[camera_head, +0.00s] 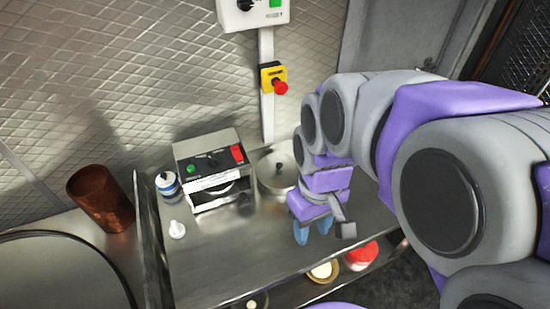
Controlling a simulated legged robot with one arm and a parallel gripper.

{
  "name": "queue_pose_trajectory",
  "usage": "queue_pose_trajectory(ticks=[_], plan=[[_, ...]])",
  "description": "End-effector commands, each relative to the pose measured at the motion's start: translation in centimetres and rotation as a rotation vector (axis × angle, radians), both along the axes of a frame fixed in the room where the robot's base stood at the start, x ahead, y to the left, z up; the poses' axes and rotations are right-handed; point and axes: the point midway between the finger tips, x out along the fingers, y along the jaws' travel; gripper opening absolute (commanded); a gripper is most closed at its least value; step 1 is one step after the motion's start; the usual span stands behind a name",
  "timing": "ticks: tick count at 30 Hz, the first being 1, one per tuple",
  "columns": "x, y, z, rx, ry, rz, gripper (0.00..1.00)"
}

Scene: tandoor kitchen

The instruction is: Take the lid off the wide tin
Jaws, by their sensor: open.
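The wide tin (272,184) is a round silvery metal vessel on the steel counter, right of the control box. Its lid (281,160) is on top, with a small dark knob (280,168) near the middle. My arm covers the tin's right side. My gripper (313,232) hangs to the right and in front of the tin, pointing down with bluish fingertips. It is open, with nothing seen between the fingers, and looks apart from the tin.
A control box (212,165) stands left of the tin. A blue-and-white jar (167,183) and a white bottle (177,229) stand further left. A red emergency button (280,87) is on the wall. A brown cup (100,198) stands far left. The front middle of the counter (225,255) is clear.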

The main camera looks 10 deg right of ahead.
Motion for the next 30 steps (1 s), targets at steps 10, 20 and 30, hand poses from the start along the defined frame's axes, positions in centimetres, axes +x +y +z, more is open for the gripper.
queue_pose_trajectory(ticks=[10, 20, 30], plan=[[13.5, 0.6, 0.9, 0.081, -0.077, 0.346, 0.53], [25.2, -0.3, -1.0, 0.123, -0.149, 0.633, 0.53], [33.9, -2.4, -4.1, 0.114, -0.209, 0.854, 0.53]])
